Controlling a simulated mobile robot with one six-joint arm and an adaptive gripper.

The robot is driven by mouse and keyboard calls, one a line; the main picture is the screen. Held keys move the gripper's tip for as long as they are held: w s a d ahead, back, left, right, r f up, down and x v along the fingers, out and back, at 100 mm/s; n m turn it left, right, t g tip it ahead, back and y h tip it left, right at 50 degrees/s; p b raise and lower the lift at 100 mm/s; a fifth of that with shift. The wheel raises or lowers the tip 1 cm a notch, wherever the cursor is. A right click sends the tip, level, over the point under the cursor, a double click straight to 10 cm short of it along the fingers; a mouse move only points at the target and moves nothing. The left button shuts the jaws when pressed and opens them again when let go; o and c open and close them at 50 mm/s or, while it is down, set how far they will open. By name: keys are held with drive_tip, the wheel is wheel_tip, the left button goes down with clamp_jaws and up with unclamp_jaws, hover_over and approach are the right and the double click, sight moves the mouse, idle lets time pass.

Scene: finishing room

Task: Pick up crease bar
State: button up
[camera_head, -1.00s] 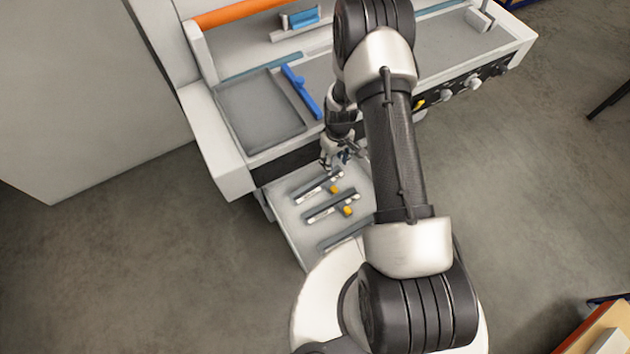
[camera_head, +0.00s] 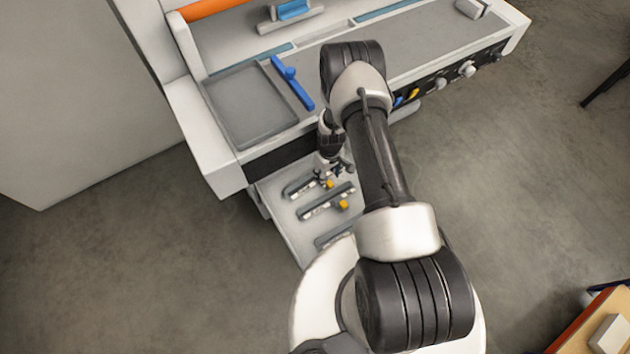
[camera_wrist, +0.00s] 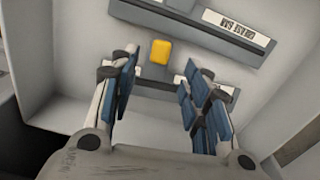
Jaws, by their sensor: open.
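Several grey bars with pale labels lie in an open drawer (camera_head: 282,222) below the machine. The nearest to my gripper is a dark bar (camera_head: 298,188) with a yellow block (camera_head: 329,184) beside it; a second bar (camera_head: 318,206) lies in front of it, and part of a third (camera_head: 330,238) shows behind my arm. I cannot read which one is the crease bar. My gripper (camera_wrist: 157,95) is open, low over the first bar, and its blue-padded fingers stand either side of that bar's partly hidden middle.
The drawer's side walls rise close to my gripper. The machine body (camera_head: 218,160) overhangs the drawer's back. A grey tray (camera_head: 245,108) and a blue handle (camera_head: 293,82) are on top. A second yellow block (camera_head: 343,205) lies by the second bar. Open floor lies left.

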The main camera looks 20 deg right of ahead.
sight(328, 181)
wheel_tip(328, 181, down, 5)
drive_tip(key=shift+s+d+r+b, duration=0.1)
drive_tip(key=shift+b, duration=0.65)
drive_tip(key=shift+c, duration=0.3)
clamp_jaws()
